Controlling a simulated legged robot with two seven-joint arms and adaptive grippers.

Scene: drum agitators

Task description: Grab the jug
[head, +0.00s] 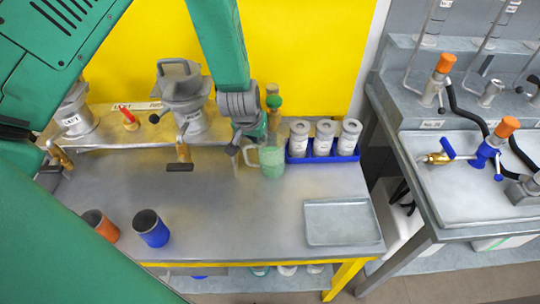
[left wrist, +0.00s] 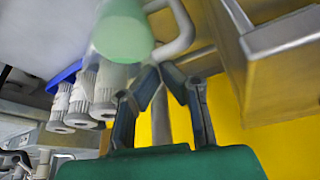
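The jug is a pale green translucent vessel (head: 272,163) with a light handle on its left, standing at the back of the steel table in the head view. In the left wrist view the jug (left wrist: 122,32) is at the top, with its grey handle (left wrist: 183,32) to its right. My left gripper (head: 240,150) is close beside the jug at the handle side. My right gripper is not in view.
A blue rack (head: 322,160) with three grey-white canisters stands just right of the jug. A shallow grey tray (head: 342,222) lies at the front right. A blue cup (head: 151,230) and an orange cup (head: 102,227) stand at the front left. The table's middle is clear.

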